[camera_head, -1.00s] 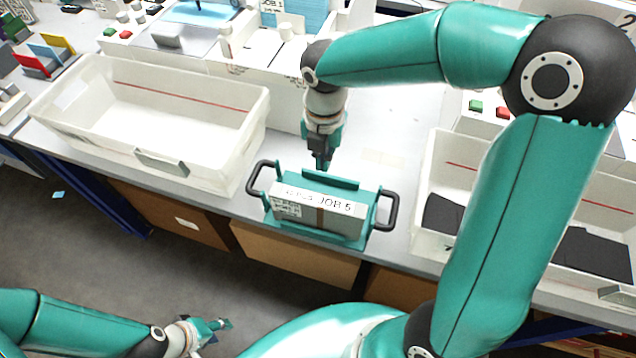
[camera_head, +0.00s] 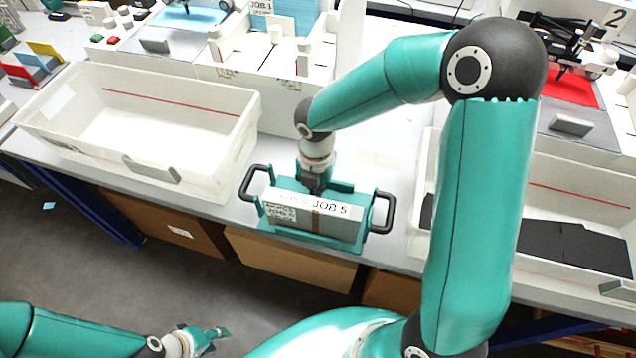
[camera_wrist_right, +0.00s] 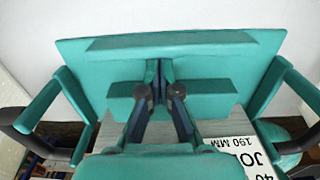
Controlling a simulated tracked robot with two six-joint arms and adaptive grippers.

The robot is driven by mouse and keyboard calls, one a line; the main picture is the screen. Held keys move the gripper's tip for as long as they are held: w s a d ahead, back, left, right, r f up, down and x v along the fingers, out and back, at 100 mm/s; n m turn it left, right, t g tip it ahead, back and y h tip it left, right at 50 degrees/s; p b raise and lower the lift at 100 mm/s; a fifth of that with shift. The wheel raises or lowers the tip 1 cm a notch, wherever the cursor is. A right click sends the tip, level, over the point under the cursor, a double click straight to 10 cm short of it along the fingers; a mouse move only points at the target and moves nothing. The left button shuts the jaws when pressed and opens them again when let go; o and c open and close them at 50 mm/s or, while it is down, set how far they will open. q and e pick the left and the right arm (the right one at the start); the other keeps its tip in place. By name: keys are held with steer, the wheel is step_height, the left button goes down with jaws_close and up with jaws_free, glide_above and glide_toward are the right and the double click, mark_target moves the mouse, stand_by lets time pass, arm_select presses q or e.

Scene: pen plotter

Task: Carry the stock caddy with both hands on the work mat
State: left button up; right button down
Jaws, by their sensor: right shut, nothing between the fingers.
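The stock caddy (camera_head: 345,246) is a teal tray with a black handle at each end, standing near the table's front edge. It holds a pale block of stock (camera_head: 312,213) labelled JOB 5. My right gripper (camera_wrist_right: 160,72) is shut and empty, low over the caddy between its two handles, close to the teal back wall in the wrist view. In the head view its fingertips are hidden behind the stock. My left gripper (camera_head: 222,338) is open and empty, low over the floor in front of the table, away from the caddy. I cannot make out a distinct work mat.
A white bin (camera_head: 228,165) stands left of the caddy. Another white bin (camera_head: 590,195) with dark sheets stands to the right, partly behind my right arm. Plotter stations line the back. Grey tabletop (camera_head: 385,130) is free behind the caddy. Cardboard boxes (camera_head: 290,262) sit under the table.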

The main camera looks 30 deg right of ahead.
steer(key=s+a+b, duration=0.1)
steer(key=s+a, duration=0.3)
steer(key=shift+a, duration=0.3)
steer(key=shift+s+a, duration=0.15)
steer(key=shift+r, duration=0.2)
